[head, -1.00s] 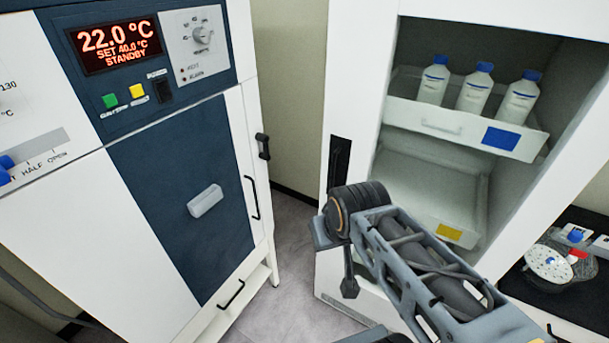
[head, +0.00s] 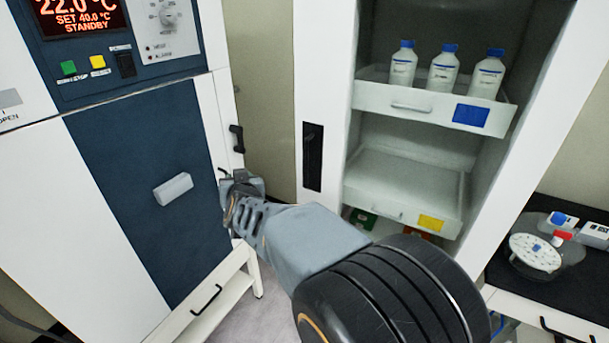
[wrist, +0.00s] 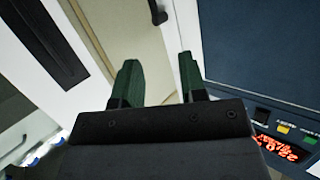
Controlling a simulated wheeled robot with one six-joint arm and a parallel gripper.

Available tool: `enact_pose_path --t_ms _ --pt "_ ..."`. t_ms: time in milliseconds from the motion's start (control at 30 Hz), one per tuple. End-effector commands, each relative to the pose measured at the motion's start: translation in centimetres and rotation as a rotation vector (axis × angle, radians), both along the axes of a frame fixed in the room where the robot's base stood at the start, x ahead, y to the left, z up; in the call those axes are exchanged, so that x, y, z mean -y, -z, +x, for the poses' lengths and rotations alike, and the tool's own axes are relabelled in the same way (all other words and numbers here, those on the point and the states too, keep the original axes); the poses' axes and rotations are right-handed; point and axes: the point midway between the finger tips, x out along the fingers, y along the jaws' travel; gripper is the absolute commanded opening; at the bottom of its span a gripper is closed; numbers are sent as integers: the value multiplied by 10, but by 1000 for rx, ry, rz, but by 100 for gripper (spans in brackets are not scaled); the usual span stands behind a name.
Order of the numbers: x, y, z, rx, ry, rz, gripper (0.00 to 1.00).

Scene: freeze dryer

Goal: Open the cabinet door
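A white cabinet (head: 326,45) stands at right in the head view, its shelf space visible. I cannot tell whether clear glass covers it. A long black handle plate (head: 313,157) is on its left front strip; it also shows at upper left in the wrist view (wrist: 48,45). My gripper (head: 231,178) is left of this plate, in front of the freeze dryer's right edge. In the wrist view my gripper (wrist: 158,77) has its two green fingers apart with nothing between them. The dryer's dark blue door (head: 125,165) is to the left.
A black latch (head: 237,139) sits on the dryer's right edge, close to my gripper. White drawers with bottles (head: 443,68) are inside the cabinet. A dark bench (head: 515,215) with a round device (head: 536,252) stands at right. A narrow floor gap separates dryer and cabinet.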

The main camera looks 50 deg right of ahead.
Motion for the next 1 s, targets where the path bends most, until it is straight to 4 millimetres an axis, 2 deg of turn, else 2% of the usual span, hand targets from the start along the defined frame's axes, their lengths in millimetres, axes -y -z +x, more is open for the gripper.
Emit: enact_pose_path --t_ms 33,100,233,400,533,1000 --pt "25 19 -1 32 101 -35 38" --pt "54 27 -8 69 233 -88 38" --pt "94 39 -27 97 437 -174 38" --pt "121 46 -45 101 594 -243 38" --pt "135 47 -47 98 635 -262 38" --pt "213 46 -11 99 638 -262 38"
